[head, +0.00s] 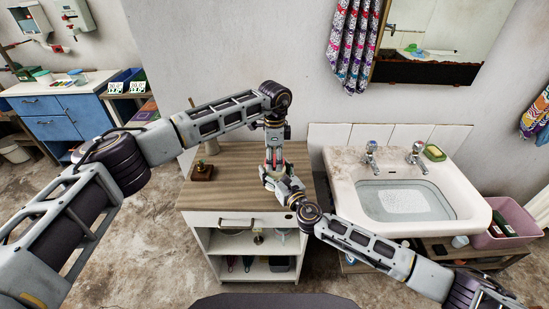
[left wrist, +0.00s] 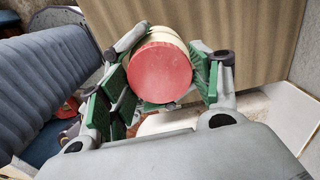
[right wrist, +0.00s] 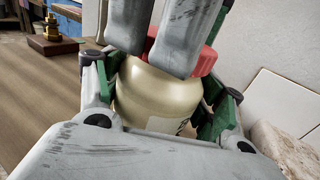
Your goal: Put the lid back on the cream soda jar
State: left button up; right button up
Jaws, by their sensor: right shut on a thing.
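The cream soda jar (right wrist: 150,95) is a round, cream-coloured jar with part of a label showing. My right gripper (head: 279,177) is shut around its body above the wooden counter. The red lid (left wrist: 160,72) is at the jar's mouth; it also shows in the right wrist view (right wrist: 207,62), partly behind my left fingers. I cannot tell whether it is fully seated. My left gripper (head: 273,150) is above the jar, its fingers on either side of the lid, close to its rim. It looks open around the lid; contact is hard to judge.
A brass piece on a wooden block (head: 203,171) stands on the left part of the wooden counter (head: 228,192). A white sink (head: 350,170) with two taps is to the right. The counter's front left is clear.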

pick_arm(q)
jog(key=c, duration=0.6)
